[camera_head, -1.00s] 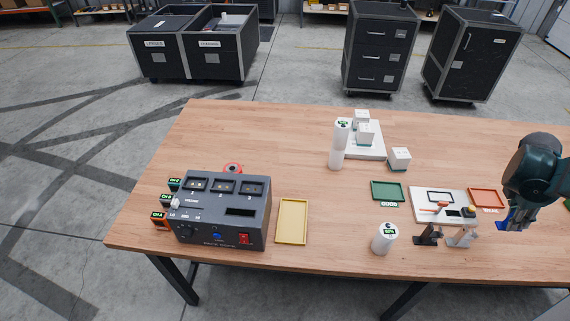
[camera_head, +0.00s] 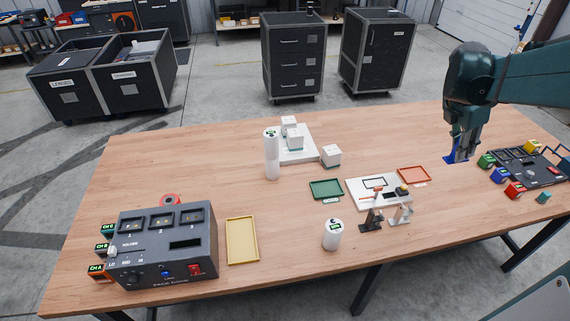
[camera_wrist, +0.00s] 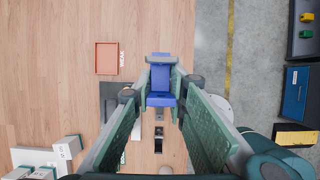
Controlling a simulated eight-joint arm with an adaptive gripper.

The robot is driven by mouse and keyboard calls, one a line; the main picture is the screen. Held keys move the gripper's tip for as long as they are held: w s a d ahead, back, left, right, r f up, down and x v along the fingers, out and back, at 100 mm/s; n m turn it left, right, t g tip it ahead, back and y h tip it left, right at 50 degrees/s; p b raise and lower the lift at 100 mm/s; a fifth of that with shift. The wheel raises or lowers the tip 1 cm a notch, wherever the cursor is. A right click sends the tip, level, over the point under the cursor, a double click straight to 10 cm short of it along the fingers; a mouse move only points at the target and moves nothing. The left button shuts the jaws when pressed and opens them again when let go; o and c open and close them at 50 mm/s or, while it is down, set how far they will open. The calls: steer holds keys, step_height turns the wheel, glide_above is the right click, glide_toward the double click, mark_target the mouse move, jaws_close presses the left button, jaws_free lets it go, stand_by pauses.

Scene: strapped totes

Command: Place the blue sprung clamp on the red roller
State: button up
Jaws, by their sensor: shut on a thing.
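My gripper (camera_head: 462,148) is at the right of the head view, above the table's right part, pointing down. It is shut on the blue sprung clamp (camera_head: 452,157). In the wrist view the clamp (camera_wrist: 160,80) sits between the fingertips (camera_wrist: 160,90), with its blue body showing beyond them. A round red piece with a dark centre (camera_head: 170,199), perhaps the red roller, stands behind the grey power box at the left, far from my gripper. Its lower part is hidden by the box.
The grey power box (camera_head: 160,255) and a yellow tray (camera_head: 242,240) are at the left. White bottles (camera_head: 333,235), white boxes (camera_head: 331,155), a green tray (camera_head: 326,189) and a red tray (camera_head: 413,175) fill the middle. Coloured clamps (camera_head: 515,190) surround a dark panel at the right. The back left is clear.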

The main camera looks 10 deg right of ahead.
steer(key=w+a+n+t, duration=0.1)
steer(key=w+a+n, duration=0.2)
steer(key=w+a, duration=0.75)
steer(key=w+a+n+t+y+p, duration=0.15)
steer(key=w+a, duration=0.45)
steer(key=a, duration=0.6)
steer(key=w+a+n, duration=0.3)
steer(key=w+a, duration=0.2)
steer(key=a, duration=0.7)
steer(key=w+a+n+t+p, duration=0.1)
steer(key=w+a+n, duration=0.35)
steer(key=a, duration=0.75)
steer(key=s+a+n+t+y+p, duration=0.1)
steer(key=s+a+n, duration=0.2)
steer(key=a, duration=2)
steer(key=s+a+n+y+p, duration=0.1)
steer(key=s+a+n+y, duration=0.15)
steer(key=a, duration=2.05)
step_height(320, 180, down, 11)
steer(key=shift+s+f+h, duration=0.15)
steer(key=shift+s+h, duration=0.15)
steer(key=shift+h, duration=0.1)
steer(key=shift+f, duration=0.1)
steer(key=shift+f, duration=3)
